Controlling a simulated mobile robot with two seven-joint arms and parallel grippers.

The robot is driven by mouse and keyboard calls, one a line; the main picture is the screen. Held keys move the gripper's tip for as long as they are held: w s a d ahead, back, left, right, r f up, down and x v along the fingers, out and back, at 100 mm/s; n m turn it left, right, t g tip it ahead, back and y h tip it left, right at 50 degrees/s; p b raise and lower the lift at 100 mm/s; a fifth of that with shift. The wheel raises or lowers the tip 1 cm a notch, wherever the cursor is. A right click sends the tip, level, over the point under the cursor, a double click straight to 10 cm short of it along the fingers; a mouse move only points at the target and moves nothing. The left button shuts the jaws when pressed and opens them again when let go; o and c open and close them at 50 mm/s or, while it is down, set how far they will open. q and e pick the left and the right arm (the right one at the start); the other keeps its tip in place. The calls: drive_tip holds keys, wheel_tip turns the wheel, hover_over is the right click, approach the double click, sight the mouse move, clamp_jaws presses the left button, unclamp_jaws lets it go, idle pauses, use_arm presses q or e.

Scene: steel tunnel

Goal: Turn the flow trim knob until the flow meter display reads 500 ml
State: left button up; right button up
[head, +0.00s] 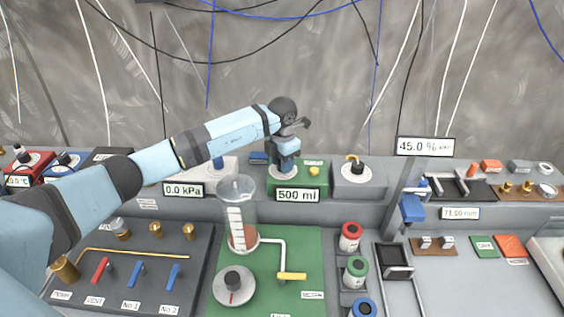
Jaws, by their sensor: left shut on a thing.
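The flow meter is a green box (316,182) on the back shelf, with a white display (298,195) on its front that reads "500 ml". A pale round dial plate shows on its top, at the foot of my left gripper (285,166). My left arm comes in from the left and the gripper points straight down there, shut on the flow trim knob. The fingers and wrist hide most of the knob. A small yellow button (314,171) sits beside it on the box top. My right gripper is not in view.
A pale box reading "0.0 kPa" (183,190) stands left of the flow meter, and a grey box (358,180) with a dark knob stands right. A glass cylinder (236,192) rises in front, close below my arm. Cables hang behind.

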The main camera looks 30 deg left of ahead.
use_arm(q)
drive_tip(key=shift+n, duration=0.6)
drive_tip(key=o, duration=0.9)
drive_tip(key=shift+o, duration=0.2)
drive_tip(key=shift+r, duration=0.1)
wheel_tip(320, 180, up, 14)
drive_tip(key=b, duration=0.1)
drive_tip(key=shift+b, duration=0.35)
drive_tip(key=shift+f, duration=0.2)
